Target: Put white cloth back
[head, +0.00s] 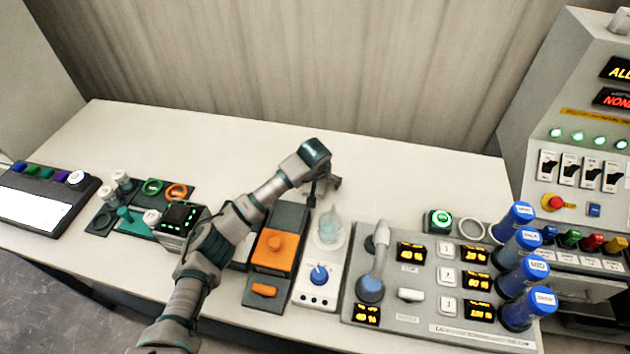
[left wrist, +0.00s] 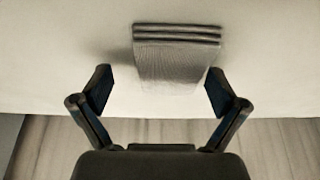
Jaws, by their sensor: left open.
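A folded cloth (left wrist: 178,58), pale grey-white with several stacked layers along one edge, lies on the pale table in the left wrist view. My left gripper (left wrist: 159,90) is open there, one finger on each side of the cloth's near end. Gaps show between the fingers and the cloth, and nothing is gripped. In the head view my left gripper (head: 322,188) hangs over the table behind the orange unit. I cannot make out the cloth there; the arm and gripper may hide it. My right gripper is not in view.
Near the gripper stand the orange unit (head: 275,249), a white unit with a glass vessel (head: 329,228) and a grey control panel (head: 420,318) with blue-capped cylinders (head: 517,218). A wall (head: 250,60) rises behind the table. The table's back strip (head: 220,140) is clear.

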